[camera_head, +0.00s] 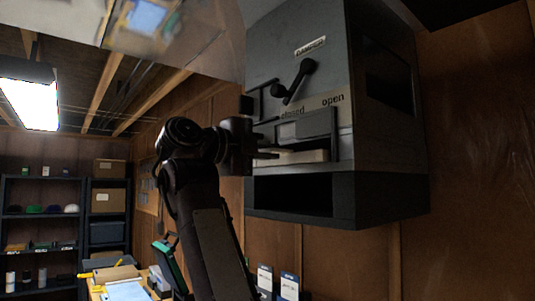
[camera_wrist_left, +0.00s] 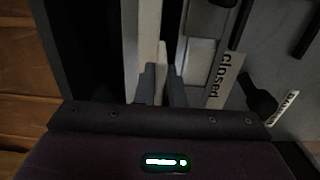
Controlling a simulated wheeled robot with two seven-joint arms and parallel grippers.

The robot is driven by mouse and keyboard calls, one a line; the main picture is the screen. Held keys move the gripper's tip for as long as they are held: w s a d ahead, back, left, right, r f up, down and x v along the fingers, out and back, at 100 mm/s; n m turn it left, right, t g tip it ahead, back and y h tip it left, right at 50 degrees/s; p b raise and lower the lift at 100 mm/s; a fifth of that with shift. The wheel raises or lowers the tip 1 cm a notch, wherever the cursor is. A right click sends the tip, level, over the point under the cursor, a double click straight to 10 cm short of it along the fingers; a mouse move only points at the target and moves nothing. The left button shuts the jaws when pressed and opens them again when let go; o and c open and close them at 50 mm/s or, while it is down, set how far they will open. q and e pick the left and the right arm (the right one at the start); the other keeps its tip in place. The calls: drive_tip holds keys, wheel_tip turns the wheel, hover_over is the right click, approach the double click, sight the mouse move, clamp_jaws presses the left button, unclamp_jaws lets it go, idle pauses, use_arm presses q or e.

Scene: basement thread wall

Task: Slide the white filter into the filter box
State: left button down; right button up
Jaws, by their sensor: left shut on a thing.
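The grey filter box (camera_head: 385,150) hangs on the wooden wall, with a damper lever and a label reading "closed" and "open". The white filter (camera_head: 308,156) lies flat in the box's front opening below the label, its pale edge showing. My left gripper (camera_head: 268,153) is at the left end of the filter, level with the opening. In the left wrist view the two dark fingers (camera_wrist_left: 162,85) are shut on a narrow pale part of the filter (camera_wrist_left: 162,58). How deep the filter sits is hidden. My right gripper is not in view.
The damper lever (camera_head: 296,82) sticks out above the opening. A dark open recess (camera_head: 290,194) is below it. A workbench with a clipboard (camera_head: 126,290) stands at lower left, and shelves (camera_head: 42,225) stand farther back.

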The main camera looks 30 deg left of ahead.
use_arm(q)
drive_tip(key=shift+w+d, duration=0.1)
drive_tip(key=shift+w, duration=0.05)
idle(0.3)
drive_tip(key=shift+p+x, duration=0.35)
drive_tip(key=shift+x, duration=0.7)
drive_tip(key=c, duration=1.5)
unclamp_jaws()
drive_tip(key=shift+o, duration=0.2)
